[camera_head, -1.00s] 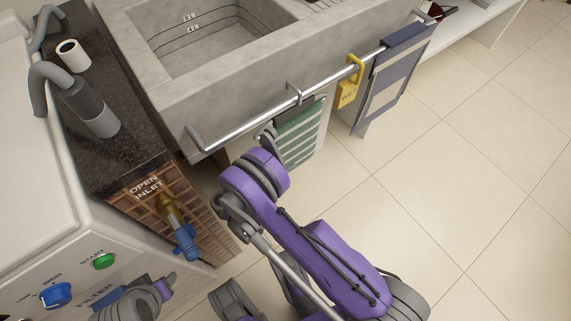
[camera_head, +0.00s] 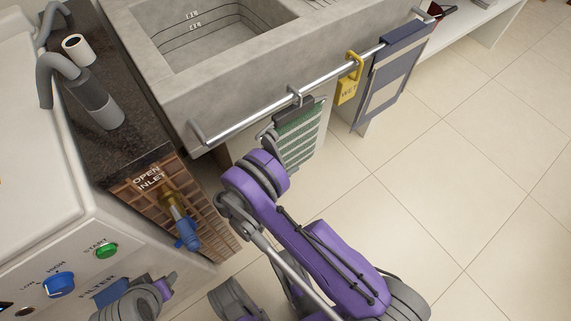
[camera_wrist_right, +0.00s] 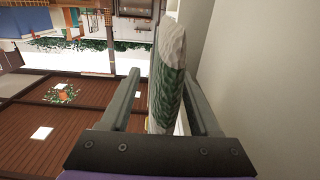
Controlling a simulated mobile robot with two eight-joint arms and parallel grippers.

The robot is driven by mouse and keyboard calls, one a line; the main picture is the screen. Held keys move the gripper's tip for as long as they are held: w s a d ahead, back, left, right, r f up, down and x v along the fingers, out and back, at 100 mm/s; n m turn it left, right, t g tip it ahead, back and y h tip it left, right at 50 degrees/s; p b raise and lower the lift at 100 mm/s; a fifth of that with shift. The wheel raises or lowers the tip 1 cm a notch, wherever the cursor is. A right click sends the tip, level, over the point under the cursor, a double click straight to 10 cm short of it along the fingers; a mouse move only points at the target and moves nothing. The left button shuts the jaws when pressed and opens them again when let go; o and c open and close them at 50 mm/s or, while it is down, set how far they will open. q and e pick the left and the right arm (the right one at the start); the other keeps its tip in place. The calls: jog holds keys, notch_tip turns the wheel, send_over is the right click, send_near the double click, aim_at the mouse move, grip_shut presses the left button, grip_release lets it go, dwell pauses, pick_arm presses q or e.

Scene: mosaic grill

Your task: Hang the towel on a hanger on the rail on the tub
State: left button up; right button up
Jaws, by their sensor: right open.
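The towel (camera_head: 301,136), green with white stripes, hangs over a dark hanger (camera_head: 291,110). The hanger's hook goes over the metal rail (camera_head: 243,118) on the front of the grey tub (camera_head: 232,88). My right gripper (camera_head: 272,133) is at the towel's left edge, below the rail, partly hidden by my purple arm. In the right wrist view, the open fingers (camera_wrist_right: 163,78) stand on either side of the towel (camera_wrist_right: 170,85), with gaps visible. My left gripper does not show clearly enough to point out.
Tiled floor on the right is clear.

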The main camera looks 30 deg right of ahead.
aim_at(285, 149)
pick_arm(q)
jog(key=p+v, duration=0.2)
jog(key=p, duration=0.1)
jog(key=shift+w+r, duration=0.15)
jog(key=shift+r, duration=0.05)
pick_arm(e)
notch_tip(285, 149, up, 10)
